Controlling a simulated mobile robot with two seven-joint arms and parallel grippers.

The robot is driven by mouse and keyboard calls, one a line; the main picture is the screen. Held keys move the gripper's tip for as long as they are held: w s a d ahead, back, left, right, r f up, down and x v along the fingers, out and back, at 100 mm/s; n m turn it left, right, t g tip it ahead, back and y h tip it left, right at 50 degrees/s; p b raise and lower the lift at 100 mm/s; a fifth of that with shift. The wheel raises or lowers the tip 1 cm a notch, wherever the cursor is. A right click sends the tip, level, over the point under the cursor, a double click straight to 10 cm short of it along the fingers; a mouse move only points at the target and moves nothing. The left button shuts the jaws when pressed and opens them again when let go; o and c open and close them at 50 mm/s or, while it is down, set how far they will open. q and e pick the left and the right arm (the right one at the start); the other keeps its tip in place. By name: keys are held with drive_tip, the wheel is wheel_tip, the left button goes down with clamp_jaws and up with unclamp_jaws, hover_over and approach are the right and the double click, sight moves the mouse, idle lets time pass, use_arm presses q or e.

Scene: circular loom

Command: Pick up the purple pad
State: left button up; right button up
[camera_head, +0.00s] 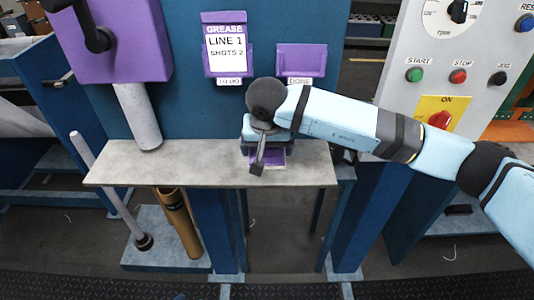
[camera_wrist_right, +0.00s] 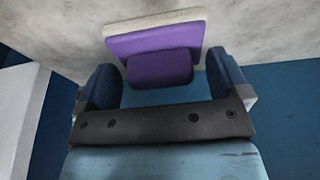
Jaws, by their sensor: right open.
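The purple pad (camera_wrist_right: 155,45) rests on the grey shelf (camera_head: 205,165); it has a pale layer along its far side and a smaller purple block on its near side. In the head view only a bit of the pad (camera_head: 272,158) shows below my right gripper (camera_head: 265,148), which hides the rest. My right gripper also shows in the right wrist view (camera_wrist_right: 163,85). It is open, with one blue finger on each side of the smaller purple block and a visible gap at each side. My left gripper is not in view.
Behind the shelf stands a blue panel (camera_head: 190,105) with a purple holder (camera_head: 228,60) bearing a "LINE 1" card and an empty "DONE" holder (camera_head: 301,62). A grey cylinder (camera_head: 140,115) meets the shelf at left. A control panel (camera_head: 440,75) stands right. The shelf's left half is mostly clear.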

drive_tip(key=shift+c, duration=0.2)
drive_tip(key=c, duration=0.5)
wheel_tip(320, 180, up, 20)
drive_tip(key=shift+f+b, duration=0.1)
drive_tip(key=shift+b, duration=0.55)
drive_tip(key=shift+o, duration=0.5)
